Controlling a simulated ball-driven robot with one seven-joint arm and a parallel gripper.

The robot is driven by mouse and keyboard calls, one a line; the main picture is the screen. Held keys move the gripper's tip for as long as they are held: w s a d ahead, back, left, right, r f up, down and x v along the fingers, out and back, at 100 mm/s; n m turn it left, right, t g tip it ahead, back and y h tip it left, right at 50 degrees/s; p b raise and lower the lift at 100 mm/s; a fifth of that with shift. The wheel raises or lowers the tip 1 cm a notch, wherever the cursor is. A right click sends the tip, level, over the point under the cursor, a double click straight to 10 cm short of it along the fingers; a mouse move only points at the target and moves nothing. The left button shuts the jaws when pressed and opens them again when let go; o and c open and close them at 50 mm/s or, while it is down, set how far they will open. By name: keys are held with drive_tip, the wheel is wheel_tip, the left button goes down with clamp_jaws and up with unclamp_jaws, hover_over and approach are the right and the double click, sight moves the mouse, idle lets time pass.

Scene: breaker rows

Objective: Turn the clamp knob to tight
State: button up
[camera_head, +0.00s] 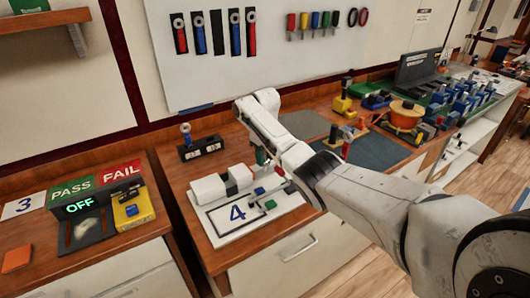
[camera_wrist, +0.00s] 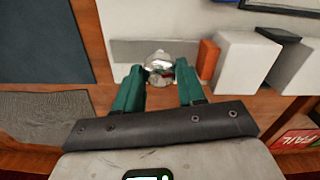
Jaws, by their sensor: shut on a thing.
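A shiny silver clamp knob (camera_wrist: 159,66) sits between the green fingertips of my gripper (camera_wrist: 160,80) in the wrist view. My gripper is shut on the knob. I cannot tell the knob's turn angle.
To the left is a PASS/FAIL station (camera_head: 88,200). Dark mats (camera_head: 372,150) lie to the right.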

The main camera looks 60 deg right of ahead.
drive_tip(key=m+p, duration=0.1)
drive_tip(key=m, duration=0.4)
drive_tip(key=shift+m, duration=2.5)
drive_tip(key=shift+w+r, duration=0.1)
drive_tip(key=o, duration=1.1)
drive_tip(key=shift+c, duration=0.2)
wheel_tip(320, 180, up, 11)
drive_tip(key=shift+b, duration=0.45)
drive_tip(key=shift+f, duration=0.2)
